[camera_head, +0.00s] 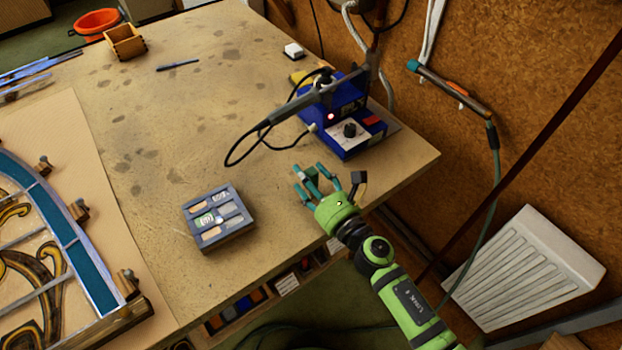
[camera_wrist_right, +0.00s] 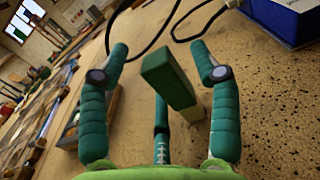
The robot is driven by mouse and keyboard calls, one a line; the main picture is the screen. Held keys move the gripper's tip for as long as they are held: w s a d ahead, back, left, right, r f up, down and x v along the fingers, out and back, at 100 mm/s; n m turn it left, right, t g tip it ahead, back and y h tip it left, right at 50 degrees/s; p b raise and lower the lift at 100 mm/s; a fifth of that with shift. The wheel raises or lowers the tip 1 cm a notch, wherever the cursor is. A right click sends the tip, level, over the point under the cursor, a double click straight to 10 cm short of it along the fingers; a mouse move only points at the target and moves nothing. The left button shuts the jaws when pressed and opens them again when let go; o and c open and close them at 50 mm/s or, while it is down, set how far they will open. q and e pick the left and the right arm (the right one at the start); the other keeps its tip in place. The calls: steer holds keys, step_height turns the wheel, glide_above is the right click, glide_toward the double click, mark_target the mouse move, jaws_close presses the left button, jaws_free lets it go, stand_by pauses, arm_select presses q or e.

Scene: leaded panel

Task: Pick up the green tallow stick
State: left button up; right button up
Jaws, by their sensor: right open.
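The green tallow stick (camera_wrist_right: 167,80) is a dark green block with a pale cream end, seen in the right wrist view between the spread fingers. My right gripper (camera_head: 314,174) is open near the table's front right edge, close to the blue soldering station. In the right wrist view its green fingers (camera_wrist_right: 158,50) stand on either side of the stick, with a gap to each. A third finger is low in the middle. In the head view the fingers partly hide the stick, and I cannot tell whether it touches one. My left gripper is out of view.
The blue soldering station (camera_head: 350,135) with its black cable stands just behind the gripper. A grey compartment tray (camera_head: 220,222) sits to the left. The leaded panel (camera_head: 62,225) lies at far left. A wooden box (camera_head: 124,42) is at the back. The table (camera_head: 190,120) middle is mostly clear.

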steer(key=shift+w, duration=0.15)
steer(key=c, duration=1.3)
steer(key=shift+o, duration=0.2)
steer(key=shift+r, duration=0.15)
step_height(320, 180, up, 4)
steer(key=p, duration=0.3)
steer(key=shift+r+p, duration=0.25)
steer(key=shift+p, duration=0.05)
steer(key=s+d+r, duration=0.4)
steer(key=d+r, duration=0.2)
steer(key=d, duration=0.5)
steer(key=shift+p, duration=0.45)
steer(key=shift+r, duration=0.1)
